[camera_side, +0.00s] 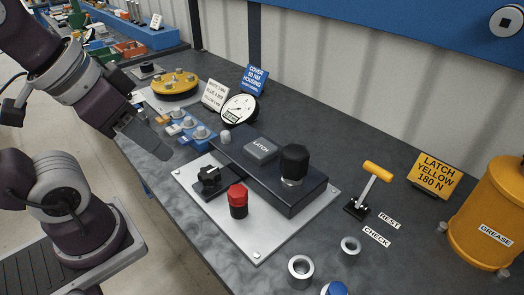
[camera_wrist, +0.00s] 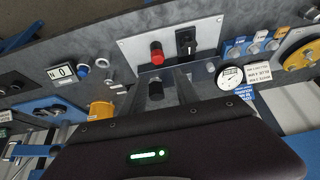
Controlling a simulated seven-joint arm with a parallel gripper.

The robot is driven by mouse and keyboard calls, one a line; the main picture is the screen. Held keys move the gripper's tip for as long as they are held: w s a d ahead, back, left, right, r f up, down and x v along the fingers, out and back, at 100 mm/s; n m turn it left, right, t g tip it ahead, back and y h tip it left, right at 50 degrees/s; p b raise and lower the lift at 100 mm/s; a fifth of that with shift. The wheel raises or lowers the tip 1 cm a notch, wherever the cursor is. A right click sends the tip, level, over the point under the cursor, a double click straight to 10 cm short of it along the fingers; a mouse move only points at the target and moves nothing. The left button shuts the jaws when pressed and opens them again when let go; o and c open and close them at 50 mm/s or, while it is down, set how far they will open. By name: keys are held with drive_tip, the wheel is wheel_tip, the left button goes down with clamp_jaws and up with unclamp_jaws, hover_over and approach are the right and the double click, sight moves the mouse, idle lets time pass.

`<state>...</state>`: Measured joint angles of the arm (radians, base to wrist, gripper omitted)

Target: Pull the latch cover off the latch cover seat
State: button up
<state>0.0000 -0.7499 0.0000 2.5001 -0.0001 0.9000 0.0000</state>
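The latch cover (camera_side: 260,149) is a grey block marked LATCH. It sits on top of a long dark housing (camera_side: 293,202), with a black knob (camera_side: 293,160) to its right. Any separate seat under the cover cannot be made out. My gripper (camera_side: 160,150) is up and to the left of the cover, apart from it, with nothing visible in it. Its fingers are seen nearly edge-on, so their gap is unclear. In the wrist view the black knob (camera_wrist: 155,91) shows, but I cannot make out the cover there.
A red knob (camera_side: 238,199) and a black handle (camera_side: 209,179) stand on the light plate in front of the housing. A dial gauge (camera_side: 238,109) and signs stand behind. A yellow-handled lever (camera_side: 371,184), loose rings and a yellow grease drum (camera_side: 488,215) are to the right.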

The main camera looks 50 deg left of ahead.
drive_tip(key=shift+o, duration=1.1)
drive_tip(key=o, duration=1)
drive_tip(key=w+n, duration=0.2)
drive_tip(key=w, duration=0.1)
drive_tip(key=w+r+n+g, duration=0.1)
drive_tip(key=w+n, duration=0.1)
drive_tip(key=w, duration=0.1)
drive_tip(key=w+a+n+g, duration=0.1)
drive_tip(key=w, duration=0.3)
drive_tip(key=shift+r+n, duration=0.25)
drive_tip(key=shift+n, duration=0.15)
drive_tip(key=n+g, duration=0.4)
drive_tip(key=n, duration=0.8)
hover_over(261, 146)
wheel_tip(261, 146, down, 15)
drive_tip(key=shift+s+r, duration=0.1)
drive_tip(key=shift+r, duration=0.05)
wheel_tip(261, 146, down, 7)
drive_tip(key=shift+c, duration=0.5)
drive_tip(key=c, duration=1.5)
drive_tip(key=shift+r, duration=0.15)
drive_tip(key=shift+c, duration=0.2)
